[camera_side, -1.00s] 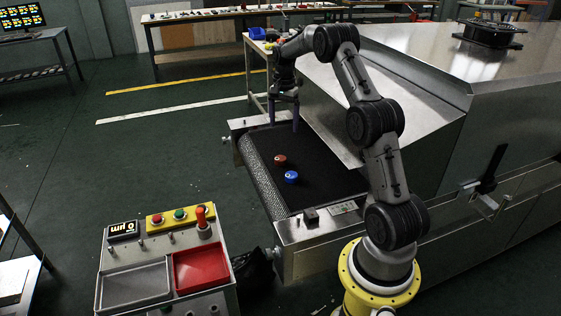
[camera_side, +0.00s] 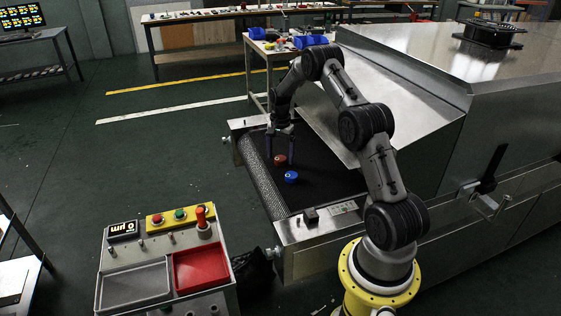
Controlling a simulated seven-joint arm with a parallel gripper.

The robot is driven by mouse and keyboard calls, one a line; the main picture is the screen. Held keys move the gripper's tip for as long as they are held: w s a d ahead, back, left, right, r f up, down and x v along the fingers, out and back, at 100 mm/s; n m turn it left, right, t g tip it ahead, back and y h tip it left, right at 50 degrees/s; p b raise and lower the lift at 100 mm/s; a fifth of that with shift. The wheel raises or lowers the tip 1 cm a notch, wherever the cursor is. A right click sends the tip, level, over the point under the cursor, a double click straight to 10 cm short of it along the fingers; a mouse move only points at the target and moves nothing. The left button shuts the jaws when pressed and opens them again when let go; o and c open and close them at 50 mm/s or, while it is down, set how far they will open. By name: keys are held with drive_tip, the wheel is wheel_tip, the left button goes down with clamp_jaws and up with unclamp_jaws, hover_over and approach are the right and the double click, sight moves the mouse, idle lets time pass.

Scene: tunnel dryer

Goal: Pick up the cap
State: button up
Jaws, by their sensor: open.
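Two small round caps lie close together on the black conveyor belt (camera_side: 315,190) at the dryer's mouth. One is a red-brown cap (camera_side: 280,161) and the other a blue cap (camera_side: 291,177), nearer the camera. My gripper (camera_side: 280,156) points down over the belt with its two fingers apart. The fingertips are beside or just behind the red-brown cap; I cannot tell whether they touch it. The blue cap is clear of the fingers.
The sloped metal hood (camera_side: 385,100) of the dryer rises right of the belt. A control stand with a grey tray (camera_side: 135,287) and a red tray (camera_side: 200,267) stands front left. Blue bins (camera_side: 311,40) sit on a table behind. The belt's near part is clear.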

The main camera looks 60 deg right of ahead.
sight(281, 158)
drive_tip(key=shift+f, duration=0.15)
clamp_jaws()
idle(0.4)
drive_tip(key=shift+r, duration=0.65)
wheel_tip(281, 158, up, 2)
drive_tip(key=shift+r, duration=0.15)
drive_tip(key=s+a+r, duration=0.9)
drive_tip(key=s, duration=0.1)
drive_tip(key=shift+s+a+r, duration=0.2)
drive_tip(key=shift+r, duration=0.05)
